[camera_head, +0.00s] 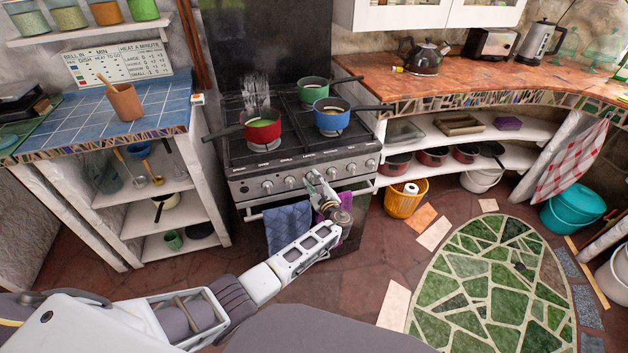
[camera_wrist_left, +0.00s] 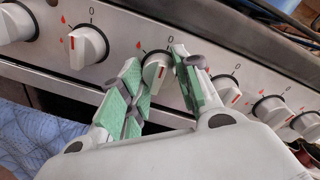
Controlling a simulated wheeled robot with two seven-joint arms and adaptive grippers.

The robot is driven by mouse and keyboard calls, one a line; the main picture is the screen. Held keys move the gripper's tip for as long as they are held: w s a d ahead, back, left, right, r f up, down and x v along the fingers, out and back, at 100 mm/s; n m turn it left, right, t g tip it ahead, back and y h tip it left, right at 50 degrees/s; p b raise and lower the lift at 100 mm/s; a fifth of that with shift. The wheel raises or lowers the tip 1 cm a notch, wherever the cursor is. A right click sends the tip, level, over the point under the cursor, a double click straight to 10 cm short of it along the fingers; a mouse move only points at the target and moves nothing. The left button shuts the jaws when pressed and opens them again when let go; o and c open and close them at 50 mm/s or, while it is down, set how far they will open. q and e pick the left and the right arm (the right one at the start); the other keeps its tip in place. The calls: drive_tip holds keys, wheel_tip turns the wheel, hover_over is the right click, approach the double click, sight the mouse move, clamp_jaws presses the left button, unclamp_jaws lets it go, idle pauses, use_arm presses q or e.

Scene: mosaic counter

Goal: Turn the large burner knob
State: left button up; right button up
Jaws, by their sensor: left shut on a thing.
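The stove (camera_head: 300,140) has a front panel with a row of several white knobs. In the left wrist view one knob (camera_wrist_left: 155,70) sits between the green-padded fingers of my left gripper (camera_wrist_left: 158,88), which is shut on it. Its red mark is tilted. Another knob (camera_wrist_left: 88,46) is beside it on the left, and further knobs (camera_wrist_left: 230,94) continue on the right. In the head view my left gripper (camera_head: 315,187) reaches the middle of the panel and hides part of it. My right gripper is not in view.
Red (camera_head: 262,127), green (camera_head: 314,90) and blue (camera_head: 332,115) pots stand on the stove top. A blue towel (camera_head: 289,228) hangs on the oven rail, with a purple cloth beside it. An orange basket (camera_head: 405,197) stands right of the stove. Open floor lies in front.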

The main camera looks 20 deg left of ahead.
use_arm(q)
drive_tip(key=shift+d+f+m, duration=0.15)
drive_tip(key=shift+m, duration=0.15)
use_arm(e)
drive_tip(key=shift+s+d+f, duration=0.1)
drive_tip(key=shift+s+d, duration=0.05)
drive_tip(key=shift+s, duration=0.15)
use_arm(q)
drive_tip(key=o, duration=1)
drive_tip(key=shift+v, duration=3.75)
